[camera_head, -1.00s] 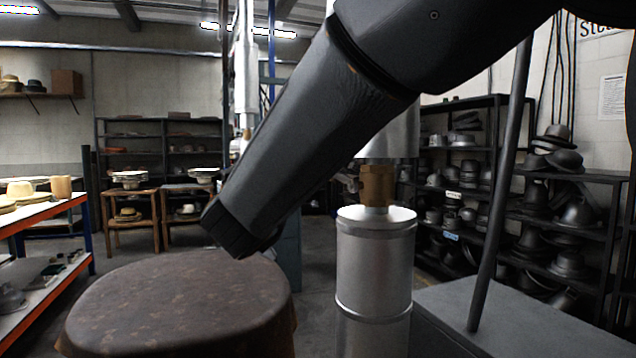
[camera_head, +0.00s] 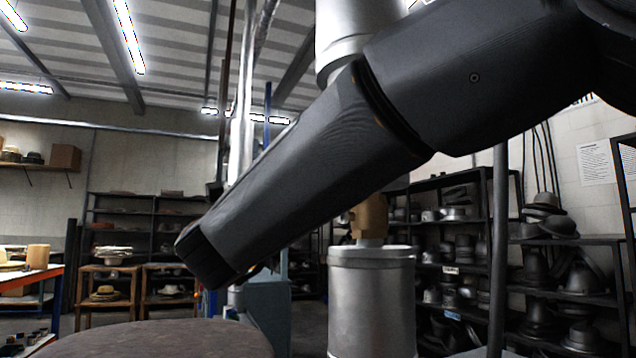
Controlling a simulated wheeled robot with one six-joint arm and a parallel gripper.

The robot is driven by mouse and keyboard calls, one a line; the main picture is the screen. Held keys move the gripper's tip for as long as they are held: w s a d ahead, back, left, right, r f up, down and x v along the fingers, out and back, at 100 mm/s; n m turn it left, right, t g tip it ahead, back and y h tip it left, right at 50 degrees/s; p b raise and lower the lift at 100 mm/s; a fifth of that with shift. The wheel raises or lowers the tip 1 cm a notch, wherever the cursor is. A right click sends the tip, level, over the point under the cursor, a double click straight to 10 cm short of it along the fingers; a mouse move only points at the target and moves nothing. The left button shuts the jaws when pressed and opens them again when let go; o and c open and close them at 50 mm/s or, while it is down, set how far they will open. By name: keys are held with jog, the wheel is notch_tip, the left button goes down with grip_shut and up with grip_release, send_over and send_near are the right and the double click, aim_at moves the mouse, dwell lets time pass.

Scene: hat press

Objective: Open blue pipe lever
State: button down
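My dark arm crosses the now view from the upper right down to the left of centre. My gripper itself does not show; only arm links are visible. I cannot make out a blue pipe lever. A thin blue upright (camera_head: 267,100) stands behind my arm beside silver vertical pipes (camera_head: 243,110). A lower piece of silver pipe (camera_head: 233,300) shows beneath my arm. Much of the pipework between is hidden by the arm.
A silver cylinder (camera_head: 372,300) with a brass fitting (camera_head: 369,216) stands close at centre right. A brown rounded top (camera_head: 150,342) is in front at lower left. Shelves of hat moulds (camera_head: 455,250) stand at right. Some floor shows at left beyond the brown top.

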dwell(0.4)
jog(key=c, duration=1.7)
grip_release()
jog(key=shift+r, duration=0.15)
jog(key=shift+w+n+y+p, duration=0.1)
jog(key=shift+n+y+p, duration=0.25)
jog(key=shift+p, duration=0.6)
